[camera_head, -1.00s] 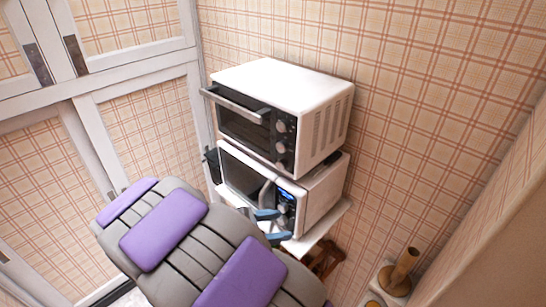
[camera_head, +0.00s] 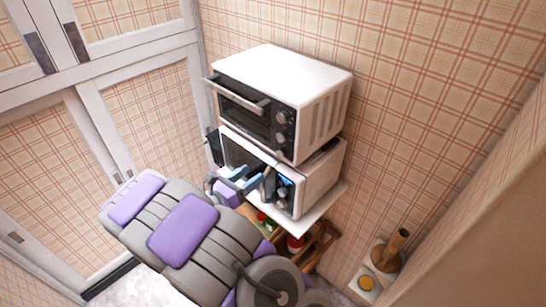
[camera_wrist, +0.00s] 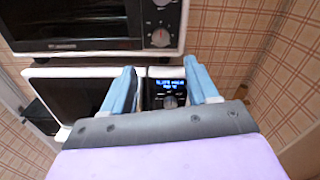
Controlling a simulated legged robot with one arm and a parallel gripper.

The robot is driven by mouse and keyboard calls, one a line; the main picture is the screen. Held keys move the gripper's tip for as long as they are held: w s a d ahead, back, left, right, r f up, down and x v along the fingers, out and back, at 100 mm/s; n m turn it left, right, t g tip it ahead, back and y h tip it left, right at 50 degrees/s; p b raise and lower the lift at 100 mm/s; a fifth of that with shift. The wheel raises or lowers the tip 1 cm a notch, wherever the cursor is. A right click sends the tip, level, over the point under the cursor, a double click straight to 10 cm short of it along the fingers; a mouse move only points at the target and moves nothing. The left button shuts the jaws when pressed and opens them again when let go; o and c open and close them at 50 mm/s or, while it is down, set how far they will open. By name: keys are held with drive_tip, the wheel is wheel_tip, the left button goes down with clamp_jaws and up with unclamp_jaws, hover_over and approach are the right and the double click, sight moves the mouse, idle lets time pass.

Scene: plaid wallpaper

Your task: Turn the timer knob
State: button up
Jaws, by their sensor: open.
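A white toaster oven (camera_head: 318,87) stands on top of a white microwave (camera_head: 316,180). Its dark front carries a column of round knobs (camera_head: 281,117) at the right; its lowest knob (camera_wrist: 160,38) shows clearly in the wrist view, with another cut off above it. The microwave has a lit blue display (camera_wrist: 168,85) with a round knob (camera_wrist: 170,101) below it. My gripper (camera_head: 248,178) is open and empty, in front of the microwave. In the wrist view, its two light-blue fingers (camera_wrist: 160,68) flank the microwave's display and knob from nearer the camera. No label identifying a timer knob is readable.
The microwave stands on a white shelf (camera_head: 322,220) with a wooden frame (camera_head: 318,250) and small items below. Plaid wall lies behind and to the right. A white-framed partition (camera_head: 100,75) is at left. A small stand with a brown object (camera_head: 391,249) is at lower right.

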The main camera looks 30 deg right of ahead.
sight(279, 155)
drive_tip(key=p+x, duration=0.1)
drive_tip(key=x, duration=0.9)
drive_tip(key=shift+w+d+f, duration=0.1)
drive_tip(key=shift+w+d, duration=0.05)
drive_tip(key=shift+d, duration=0.15)
drive_tip(key=c, duration=1)
